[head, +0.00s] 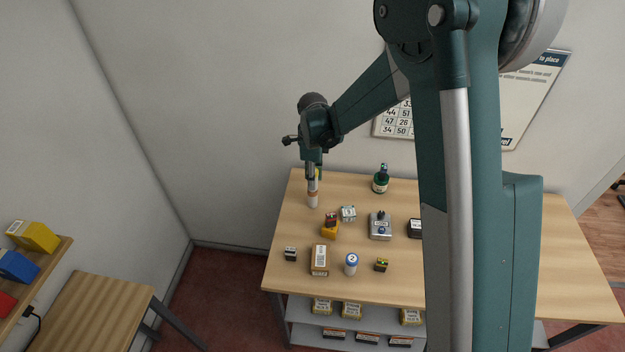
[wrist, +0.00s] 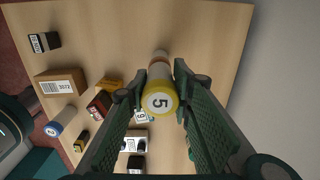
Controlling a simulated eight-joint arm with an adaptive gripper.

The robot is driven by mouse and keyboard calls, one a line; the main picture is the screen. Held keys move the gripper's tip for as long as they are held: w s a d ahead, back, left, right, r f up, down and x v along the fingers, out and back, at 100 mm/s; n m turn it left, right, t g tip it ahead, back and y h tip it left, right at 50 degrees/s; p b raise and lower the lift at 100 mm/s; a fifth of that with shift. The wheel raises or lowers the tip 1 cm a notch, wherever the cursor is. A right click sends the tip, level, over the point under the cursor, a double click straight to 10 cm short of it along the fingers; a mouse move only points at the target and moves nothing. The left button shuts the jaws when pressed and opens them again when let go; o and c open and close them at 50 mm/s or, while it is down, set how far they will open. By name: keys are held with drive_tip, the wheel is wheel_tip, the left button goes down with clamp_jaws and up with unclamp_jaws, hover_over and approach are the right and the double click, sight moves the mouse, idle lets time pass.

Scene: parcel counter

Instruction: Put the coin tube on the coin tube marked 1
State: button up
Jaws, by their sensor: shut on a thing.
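My gripper (head: 313,176) is shut on a coin tube with a yellow end (wrist: 160,101) marked 5. In the head view a bit of its yellow and its white body (head: 311,185) show between and below the fingers. Directly below it, a white tube with an orange-brown top (head: 312,201) stands upright on the table's back left; it also shows in the wrist view (wrist: 161,56), beyond the held tube. The two are nearly in line, and I cannot tell whether they touch. No number on the lower tube is visible.
A blue-topped tube (head: 351,264) marked 2 stands at the table's front. The table (head: 287,226) is bare left of the lower tube.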

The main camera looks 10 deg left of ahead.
drive_tip(key=shift+f, duration=0.3)
drive_tip(key=shift+f, duration=0.15)
drive_tip(key=o, duration=1)
wheel_tip(320, 180, up, 12)
drive_tip(key=shift+r+b, duration=0.15)
drive_tip(key=shift+b, duration=0.3)
idle(0.6)
drive_tip(key=shift+d, duration=0.1)
